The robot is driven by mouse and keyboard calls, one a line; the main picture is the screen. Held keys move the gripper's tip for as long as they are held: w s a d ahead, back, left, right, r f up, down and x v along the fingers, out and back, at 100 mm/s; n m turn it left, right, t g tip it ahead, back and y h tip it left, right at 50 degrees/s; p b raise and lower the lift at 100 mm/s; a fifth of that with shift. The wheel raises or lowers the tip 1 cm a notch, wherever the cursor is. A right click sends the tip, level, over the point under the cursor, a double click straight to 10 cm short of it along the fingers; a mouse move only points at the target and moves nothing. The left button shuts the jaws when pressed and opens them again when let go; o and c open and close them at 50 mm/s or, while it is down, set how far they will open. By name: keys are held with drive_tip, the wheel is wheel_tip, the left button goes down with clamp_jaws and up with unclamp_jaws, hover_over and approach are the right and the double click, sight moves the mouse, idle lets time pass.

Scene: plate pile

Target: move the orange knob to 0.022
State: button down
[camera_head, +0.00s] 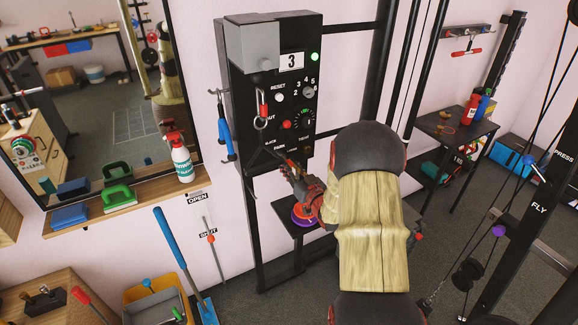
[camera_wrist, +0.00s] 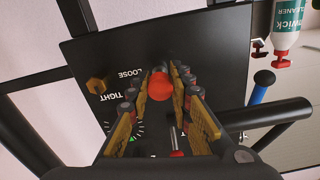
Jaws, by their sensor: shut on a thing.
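The orange knob (camera_wrist: 160,86) shows in the wrist view as a rounded orange-red piece between my fingers, in front of the black panel (camera_wrist: 95,58). My gripper (camera_wrist: 162,75) is shut on it, with yellow-padded fingers on either side. The panel's LOOSE and TIGHT labels lie to the left of the knob in this view. In the head view my gripper (camera_head: 287,160) reaches the lower part of the black panel (camera_head: 240,115). There the held knob is hidden or too small to make out. My arm covers the area to the right.
A spray bottle (camera_head: 181,158) stands on the wooden shelf (camera_head: 150,197). A small stand with purple and orange discs (camera_head: 304,217) is below.

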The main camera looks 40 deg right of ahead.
drive_tip(key=b+x, duration=0.1)
drive_tip(key=x, duration=0.1)
drive_tip(key=shift+w+d, duration=0.1)
drive_tip(key=shift+w, duration=0.2)
drive_tip(key=shift+r, duration=0.1)
drive_tip(key=c, duration=1.6)
unclamp_jaws()
drive_tip(key=shift+o, duration=0.2)
drive_tip(key=shift+s, duration=0.1)
drive_tip(key=v, duration=1.1)
drive_tip(key=shift+s+a, duration=0.2)
drive_tip(key=shift+s, duration=0.15)
